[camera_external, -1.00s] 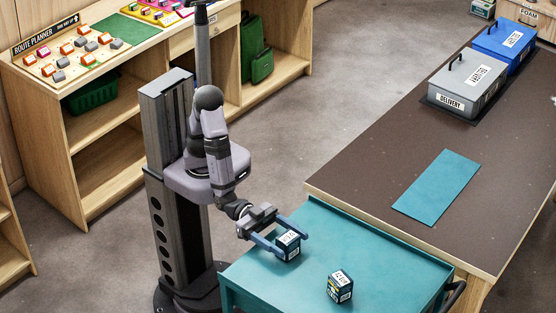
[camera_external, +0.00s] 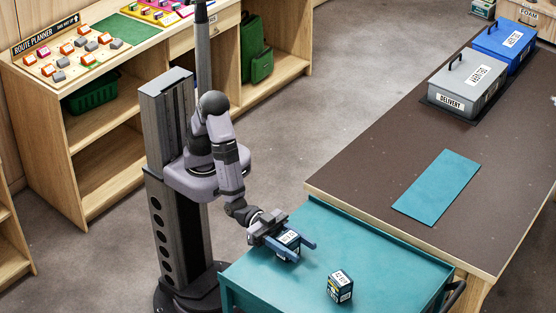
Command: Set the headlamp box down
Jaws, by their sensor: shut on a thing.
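A small dark box with a white printed label (camera_external: 288,238) is between the fingers of my gripper (camera_external: 304,252), over the left part of the teal cart top (camera_external: 300,290). My gripper is shut on this box, and its finger ends reach past it. I cannot tell if the box touches the cart top. A second similar dark box with a white label (camera_external: 340,286) stands on the cart to the right and nearer the camera, apart from my gripper. The print is too small to tell which is the headlamp box.
A dark-topped table (camera_external: 360,160) stands behind the cart, with a teal mat (camera_external: 437,187), a grey box marked DELIVERY (camera_external: 467,85) and a blue box (camera_external: 504,45). The right part of the cart top is clear.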

